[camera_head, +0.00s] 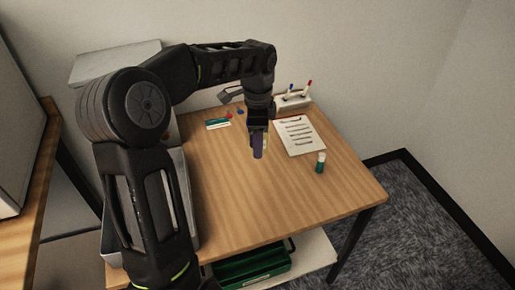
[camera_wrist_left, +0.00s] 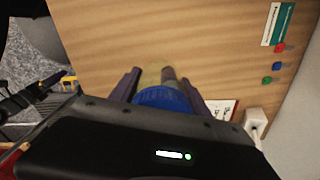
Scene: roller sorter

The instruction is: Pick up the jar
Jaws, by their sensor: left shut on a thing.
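The jar shows in the left wrist view as a blue lid (camera_wrist_left: 163,98) over a pale yellowish body, between the purple fingers. My left gripper (camera_head: 258,150) points down over the middle of the table and is shut on the jar. In the head view the fingers hide nearly all of the jar, and only a thin pale sliver shows beside them. Whether its base touches the tabletop I cannot tell. My right gripper is not in view.
The wooden table (camera_head: 245,205) is clear at the front. A green bottle with a white cap (camera_head: 320,162) stands to the right. A green crate (camera_head: 250,265) sits below.

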